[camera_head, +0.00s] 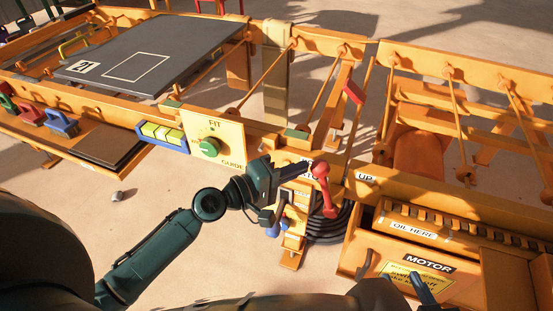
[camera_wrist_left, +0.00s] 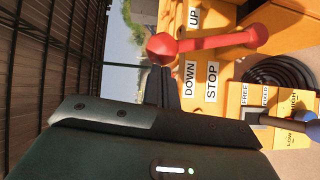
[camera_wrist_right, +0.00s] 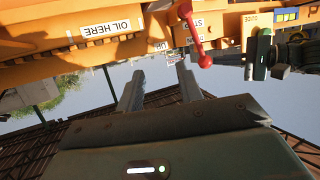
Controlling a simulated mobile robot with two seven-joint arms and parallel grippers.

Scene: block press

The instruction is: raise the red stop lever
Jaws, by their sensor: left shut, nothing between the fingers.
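The red stop lever (camera_head: 324,190) is on the front of the orange machine, a red bar with rounded ends. In the left wrist view the lever (camera_wrist_left: 210,42) lies across the picture by the UP, DOWN and STOP labels. My left gripper (camera_head: 305,168) is shut and empty, its tips close beside the lever's upper ball; I cannot tell if they touch. In the left wrist view its fingers (camera_wrist_left: 160,86) are together just below the ball. My right gripper (camera_wrist_right: 158,88) is open and empty; the lever (camera_wrist_right: 197,40) shows beyond it.
The green dial (camera_head: 209,147) on its cream panel is left of the lever. A black coiled hose (camera_head: 334,228) is below the lever. The motor housing (camera_head: 470,282) with an OIL HERE label stands to the right. Open floor (camera_head: 160,210) lies in front at left.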

